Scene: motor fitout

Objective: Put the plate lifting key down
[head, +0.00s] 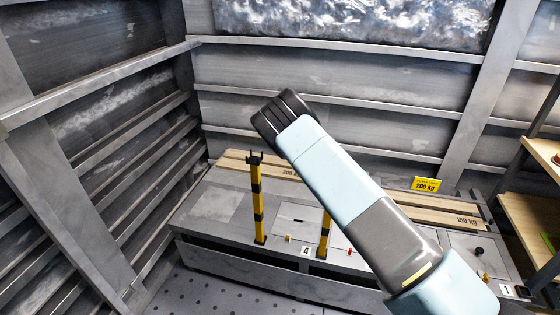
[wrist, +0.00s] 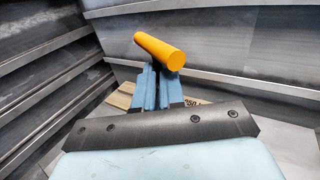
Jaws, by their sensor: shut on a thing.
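In the wrist view my gripper (wrist: 158,86) has its two blue fingers shut on an orange cylindrical handle (wrist: 159,51), which I take for the plate lifting key. The handle lies across the fingertips, its round end turned toward the camera. The rest of the key is hidden by the fingers and the dark bracket. In the head view my arm rises over the grey deck, and the gripper and key cannot be made out there.
The grey deck (head: 212,205) carries two yellow-black posts (head: 257,200), wooden planks (head: 440,212) and a yellow 200 kg sign (head: 425,184). Number tags 4 (head: 306,251) and 1 (head: 507,290) mark its front. Ribbed metal walls close in behind and left. Wooden shelves (head: 535,225) stand at right.

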